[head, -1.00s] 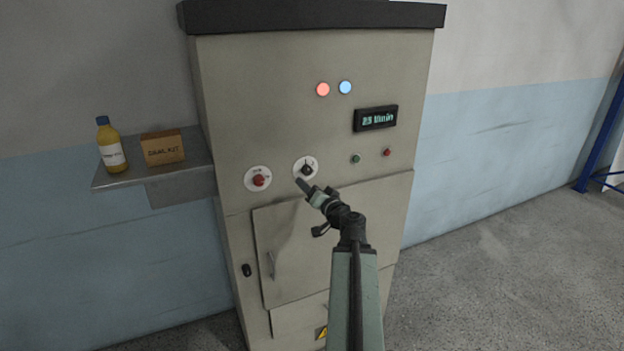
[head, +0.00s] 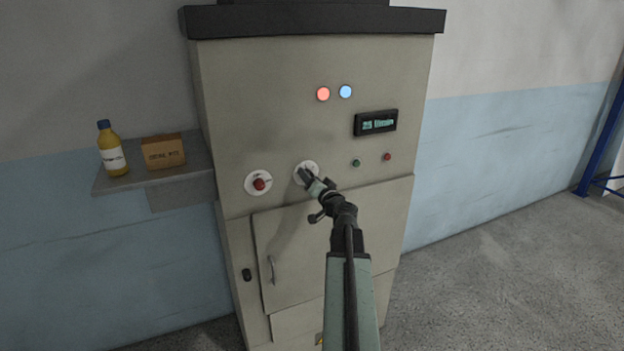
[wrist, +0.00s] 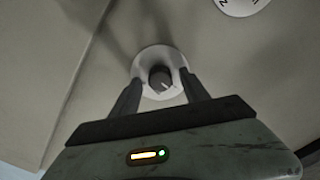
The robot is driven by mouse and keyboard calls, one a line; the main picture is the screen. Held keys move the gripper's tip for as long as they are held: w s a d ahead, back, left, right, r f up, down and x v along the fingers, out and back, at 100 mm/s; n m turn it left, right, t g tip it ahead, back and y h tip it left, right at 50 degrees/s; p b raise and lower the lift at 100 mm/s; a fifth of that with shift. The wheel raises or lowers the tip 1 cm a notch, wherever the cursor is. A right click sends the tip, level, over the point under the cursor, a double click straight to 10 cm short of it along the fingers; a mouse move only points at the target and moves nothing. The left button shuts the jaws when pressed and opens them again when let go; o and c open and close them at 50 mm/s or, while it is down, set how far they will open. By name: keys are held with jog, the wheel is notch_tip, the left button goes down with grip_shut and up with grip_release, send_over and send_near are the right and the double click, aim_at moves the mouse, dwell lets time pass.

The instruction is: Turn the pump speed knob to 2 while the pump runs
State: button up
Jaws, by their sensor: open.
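The pump speed knob is a small dark knob on a round white plate (head: 309,164) on the front of the beige cabinet. In the head view my gripper (head: 304,176) covers most of the knob. In the wrist view the knob (wrist: 160,77) shows with a pale pointer mark, between the two fingertips of my gripper (wrist: 160,82). The fingers are open, one on each side of it. I cannot tell whether they touch it. The scale on its plate is too small to read.
Left of it sits a red knob (head: 259,184) on its own plate. Above are a lit red lamp (head: 323,94), a lit blue lamp (head: 345,91) and a display (head: 376,122) with blurred digits. Green (head: 355,163) and red (head: 388,157) buttons sit right. A shelf (head: 125,181) holds a bottle and box.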

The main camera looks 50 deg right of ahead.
grip_shut()
jog(key=m, duration=1.1)
jog(key=shift+f, duration=0.1)
dwell(0.3)
jog(key=shift+m, duration=0.4)
